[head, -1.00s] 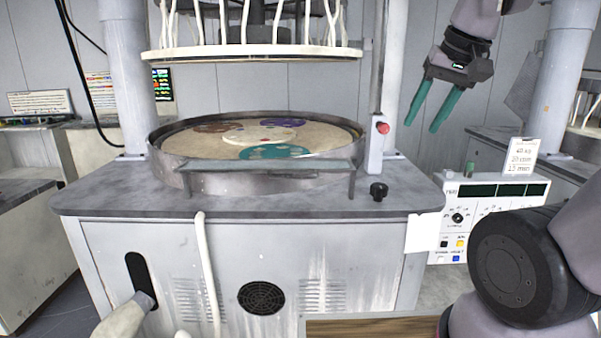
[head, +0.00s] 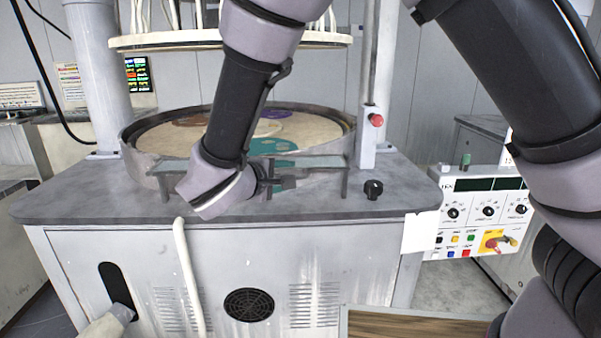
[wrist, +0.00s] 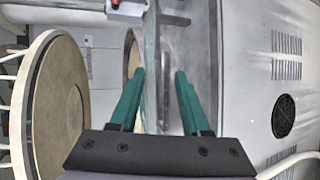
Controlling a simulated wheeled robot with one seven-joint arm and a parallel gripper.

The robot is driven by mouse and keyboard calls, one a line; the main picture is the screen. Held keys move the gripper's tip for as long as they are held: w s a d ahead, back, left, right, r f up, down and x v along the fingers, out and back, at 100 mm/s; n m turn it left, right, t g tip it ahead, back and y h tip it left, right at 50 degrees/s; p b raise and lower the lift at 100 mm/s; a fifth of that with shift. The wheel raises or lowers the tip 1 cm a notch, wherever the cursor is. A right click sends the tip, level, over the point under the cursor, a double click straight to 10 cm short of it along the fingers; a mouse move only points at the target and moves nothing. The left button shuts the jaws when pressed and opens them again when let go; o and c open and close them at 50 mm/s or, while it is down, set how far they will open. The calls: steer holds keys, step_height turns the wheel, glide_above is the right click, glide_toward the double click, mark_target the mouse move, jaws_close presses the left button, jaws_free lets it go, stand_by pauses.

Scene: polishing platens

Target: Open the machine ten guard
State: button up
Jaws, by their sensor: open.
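The guard (head: 318,161) is a narrow grey, glassy strip on short posts along the front of the round platen basin (head: 137,160). It looks lowered, and my arm hides its middle. My gripper (wrist: 160,71) is open, with two green fingers apart. In the head view its dark body is at the front of the guard and its fingertips are not clear. In the wrist view the guard strip (wrist: 150,45) runs lengthwise ahead of the fingers, near the gap between them. I cannot tell whether the fingers touch it.
A post with a red button (head: 376,120) stands right of the basin, with a black knob (head: 373,188) on the worktop. A control panel (head: 480,215) is at the right. The upper plate (head: 140,42) hangs above. A white hose (head: 186,270) runs down the machine front.

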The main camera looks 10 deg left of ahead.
steer(key=s+a+f+n+t+y, duration=0.2)
steer(key=a, duration=0.2)
steer(key=x, duration=1)
steer(key=shift+w, duration=0.25)
steer(key=shift+d, duration=0.15)
jaws_close()
